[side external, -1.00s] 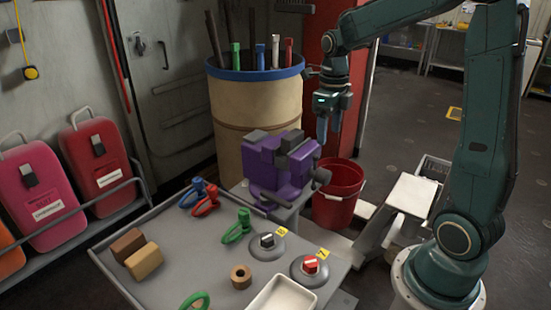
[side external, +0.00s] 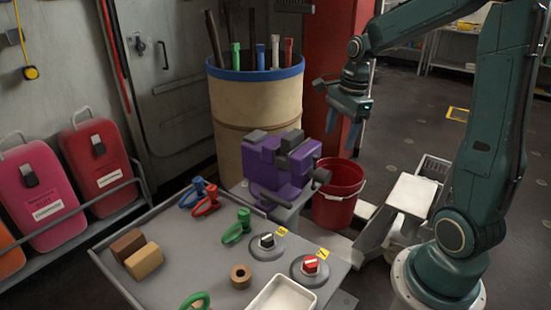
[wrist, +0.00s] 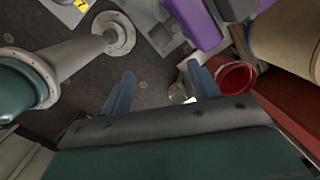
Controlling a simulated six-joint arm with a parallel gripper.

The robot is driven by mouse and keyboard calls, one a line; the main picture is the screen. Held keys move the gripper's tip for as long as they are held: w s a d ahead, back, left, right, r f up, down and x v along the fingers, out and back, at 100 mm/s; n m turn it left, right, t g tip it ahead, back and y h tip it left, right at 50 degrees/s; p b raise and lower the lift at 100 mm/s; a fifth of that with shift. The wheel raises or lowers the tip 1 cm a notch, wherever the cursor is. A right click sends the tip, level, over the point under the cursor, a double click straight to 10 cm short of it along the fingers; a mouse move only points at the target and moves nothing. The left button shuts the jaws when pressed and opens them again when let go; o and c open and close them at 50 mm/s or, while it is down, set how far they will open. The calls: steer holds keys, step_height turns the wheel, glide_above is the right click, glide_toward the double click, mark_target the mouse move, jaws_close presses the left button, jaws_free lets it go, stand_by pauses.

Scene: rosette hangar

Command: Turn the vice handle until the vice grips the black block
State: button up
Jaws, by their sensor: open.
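The purple vice (side external: 270,172) stands at the back right corner of the grey workbench, with dark grey pieces on top. A dark block (side external: 294,141) shows at the top by the jaws; I cannot tell whether the jaws touch it. The dark vice handle (side external: 321,176) is on the vice's right side. My gripper (side external: 344,126) is open and empty, pointing down in the air, above and to the right of the handle and apart from it. In the wrist view, my gripper's fingers (wrist: 162,90) are spread, and part of the purple vice (wrist: 194,22) shows at the top edge.
A red bucket (side external: 334,205) stands on the floor below my gripper, right of the vice. A tan barrel (side external: 232,115) holding rods stands behind the vice. The bench holds several coloured shackles, two blocks (side external: 144,260), two round knobs (side external: 310,267) and a white tray (side external: 281,294).

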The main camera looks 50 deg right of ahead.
mark_target(328, 171)
steer(key=s+n+t, duration=0.1)
steer(key=n, duration=0.6)
steer(key=s+n+t, duration=0.1)
steer(key=n, duration=0.7)
steer(key=s+n+t+y, duration=0.1)
steer(key=n, duration=0.7)
steer(key=shift+s+d, duration=0.25)
steer(key=shift+d, duration=0.05)
steer(key=shift+f, duration=0.1)
steer(key=shift+w+x, duration=0.2)
steer(key=shift+x, duration=6.65)
steer(key=c, duration=1)
